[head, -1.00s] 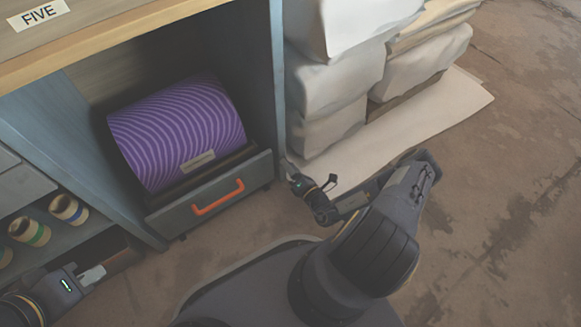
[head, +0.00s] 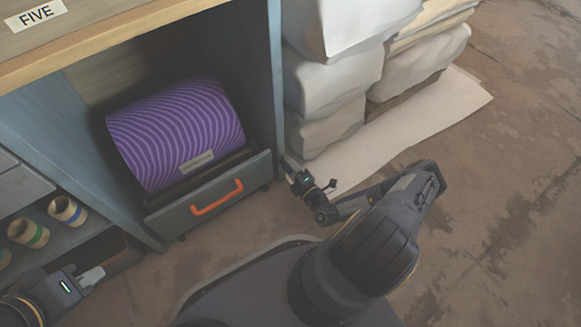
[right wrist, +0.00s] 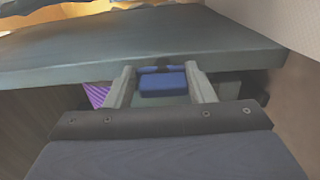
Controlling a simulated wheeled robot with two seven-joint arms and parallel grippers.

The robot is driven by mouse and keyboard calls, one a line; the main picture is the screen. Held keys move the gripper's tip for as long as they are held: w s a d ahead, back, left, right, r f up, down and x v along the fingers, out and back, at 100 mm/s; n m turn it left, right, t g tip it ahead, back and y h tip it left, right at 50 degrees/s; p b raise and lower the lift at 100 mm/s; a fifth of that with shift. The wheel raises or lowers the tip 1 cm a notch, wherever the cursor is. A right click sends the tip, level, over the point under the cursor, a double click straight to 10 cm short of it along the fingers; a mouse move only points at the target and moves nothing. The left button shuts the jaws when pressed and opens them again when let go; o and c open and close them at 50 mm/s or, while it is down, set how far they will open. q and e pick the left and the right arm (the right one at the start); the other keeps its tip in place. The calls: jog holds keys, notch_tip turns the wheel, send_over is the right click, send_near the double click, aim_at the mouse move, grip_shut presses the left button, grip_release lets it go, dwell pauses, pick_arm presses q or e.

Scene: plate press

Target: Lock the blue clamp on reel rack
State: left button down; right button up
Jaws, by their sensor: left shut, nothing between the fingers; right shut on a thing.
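The blue clamp (right wrist: 163,84) shows in the right wrist view between the two pale fingers of my right gripper (right wrist: 163,88). The fingers are shut on it, beside a grey-blue panel of the rack (right wrist: 150,45). In the head view my right gripper (head: 287,165) is at the front right edge of the reel rack (head: 277,100); the clamp cannot be made out there. The purple reel (head: 175,132) sits in the rack. My left gripper (head: 92,276) is shut and empty at the lower left, apart from the clamp.
A grey drawer front with an orange handle (head: 217,197) is below the reel. Tape rolls (head: 67,211) lie on a shelf at the left. The floor at the right is clear.

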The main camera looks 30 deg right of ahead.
jog(key=shift+s+d+f, duration=0.15)
jog(key=shift+f, duration=0.3)
jog(key=o, duration=0.9)
jog(key=shift+c, duration=0.2)
jog(key=shift+r, duration=0.1)
jog(key=shift+r, duration=0.1)
jog(key=s+p, duration=0.2)
jog(key=s, duration=0.5)
jog(key=shift+s+d+p, duration=0.25)
jog(key=shift+s+p, duration=0.05)
jog(key=shift+s, duration=0.05)
